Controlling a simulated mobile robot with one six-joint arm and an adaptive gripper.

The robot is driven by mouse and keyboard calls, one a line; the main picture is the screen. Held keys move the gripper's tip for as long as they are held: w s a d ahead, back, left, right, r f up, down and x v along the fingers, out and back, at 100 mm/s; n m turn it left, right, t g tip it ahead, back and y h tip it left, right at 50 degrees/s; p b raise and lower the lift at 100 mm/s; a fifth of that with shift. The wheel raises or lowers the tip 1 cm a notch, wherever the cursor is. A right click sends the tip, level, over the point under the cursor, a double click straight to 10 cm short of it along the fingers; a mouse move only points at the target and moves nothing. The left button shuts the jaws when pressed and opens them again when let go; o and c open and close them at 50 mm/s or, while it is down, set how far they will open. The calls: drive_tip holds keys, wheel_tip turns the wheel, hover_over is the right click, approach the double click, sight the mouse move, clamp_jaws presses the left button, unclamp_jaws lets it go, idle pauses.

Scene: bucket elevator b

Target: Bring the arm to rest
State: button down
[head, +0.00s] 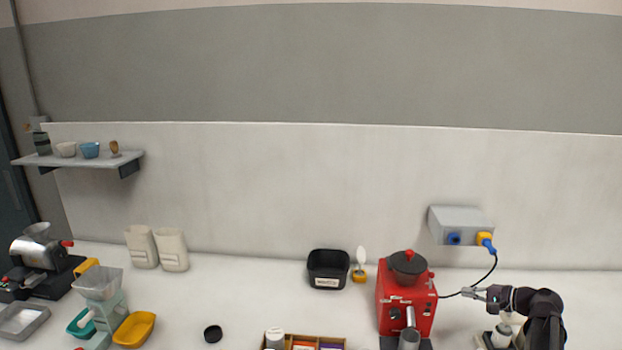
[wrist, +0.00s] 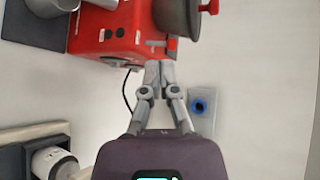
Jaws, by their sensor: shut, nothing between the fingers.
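My gripper (head: 470,292) is in the head view at the lower right, just right of the red machine. Its fingers point left toward the machine. In the wrist view my gripper (wrist: 160,72) shows with its fingertips together and nothing between them. The red machine (head: 392,312) stands on the counter with a dark round hopper on top. In the wrist view the red machine (wrist: 105,40) is just beyond the fingertips; I cannot tell whether they touch it.
A grey wall box (head: 448,219) holds a blue socket and a yellow-and-blue plug, with a black cable hanging down. A black bin (head: 328,268) stands left of the machine. A white-topped item (head: 502,335) sits below my arm. The counter's middle left is mostly clear.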

drive_tip(key=s+a+f+n+g+h, duration=0.1)
drive_tip(key=s+a+f+n+g, duration=0.2)
drive_tip(key=a, duration=0.6)
drive_tip(key=s+a+f+n+g+h, duration=0.1)
drive_tip(key=a+f+n+g+h, duration=0.15)
drive_tip(key=a+f, duration=0.4)
drive_tip(key=s+a+f+n+g+h, duration=0.2)
drive_tip(key=s+a+n+g+h, duration=0.2)
drive_tip(key=s+a, duration=0.5)
drive_tip(key=shift+s+a+f+n+h, duration=0.4)
drive_tip(key=shift+a+n+h, duration=0.7)
drive_tip(key=shift+a, duration=0.5)
drive_tip(key=shift+w+g, duration=0.15)
drive_tip(key=shift+g, duration=0.1)
